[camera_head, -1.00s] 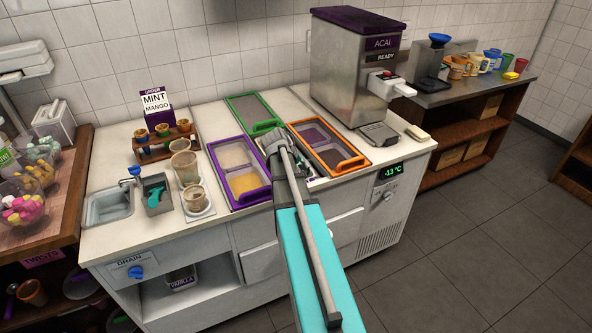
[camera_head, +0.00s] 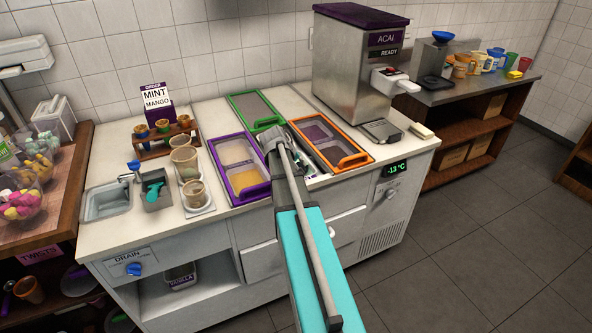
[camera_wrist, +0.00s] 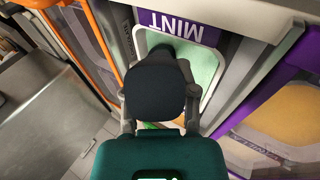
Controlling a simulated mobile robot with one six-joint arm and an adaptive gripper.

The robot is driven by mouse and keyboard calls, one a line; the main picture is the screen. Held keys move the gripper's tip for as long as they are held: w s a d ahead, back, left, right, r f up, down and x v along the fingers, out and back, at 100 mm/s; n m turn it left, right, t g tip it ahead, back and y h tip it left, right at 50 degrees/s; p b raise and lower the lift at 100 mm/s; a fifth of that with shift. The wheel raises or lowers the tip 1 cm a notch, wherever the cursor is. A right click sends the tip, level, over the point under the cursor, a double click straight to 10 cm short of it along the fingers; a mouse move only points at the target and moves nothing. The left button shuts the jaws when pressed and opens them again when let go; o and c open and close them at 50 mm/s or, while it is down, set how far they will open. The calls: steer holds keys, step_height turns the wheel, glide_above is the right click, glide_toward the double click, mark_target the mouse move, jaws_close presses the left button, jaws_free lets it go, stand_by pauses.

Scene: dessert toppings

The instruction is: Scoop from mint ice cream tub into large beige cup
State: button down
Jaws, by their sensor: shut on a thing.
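The mint tub (camera_wrist: 208,66) lies below my gripper in the wrist view, with pale green inside and a purple MINT label. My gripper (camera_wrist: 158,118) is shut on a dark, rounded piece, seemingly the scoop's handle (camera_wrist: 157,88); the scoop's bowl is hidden. In the head view my gripper (camera_head: 275,142) is over the wells, between the purple and orange frames, and hides the mint tub.
A purple-framed case (camera_head: 221,172) with a yellow filling is left of my gripper. An orange-framed case (camera_head: 350,160) is right, and a green-framed one (camera_head: 237,103) behind. The acai machine (camera_head: 350,75) stands at the back right. A sink (camera_head: 108,202) is far left.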

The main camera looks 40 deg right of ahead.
steer(key=shift+w+d, duration=0.75)
steer(key=shift+w, duration=2.15)
steer(key=s+a+r+m+t+h+p, duration=0.1)
steer(key=s+a+r+m+p, duration=0.1)
steer(key=r+p, duration=0.6)
steer(key=shift+s+r+t, duration=0.3)
steer(key=shift+s+r, duration=0.35)
steer(key=shift+s, duration=0.2)
steer(key=shift+s+d, duration=0.15)
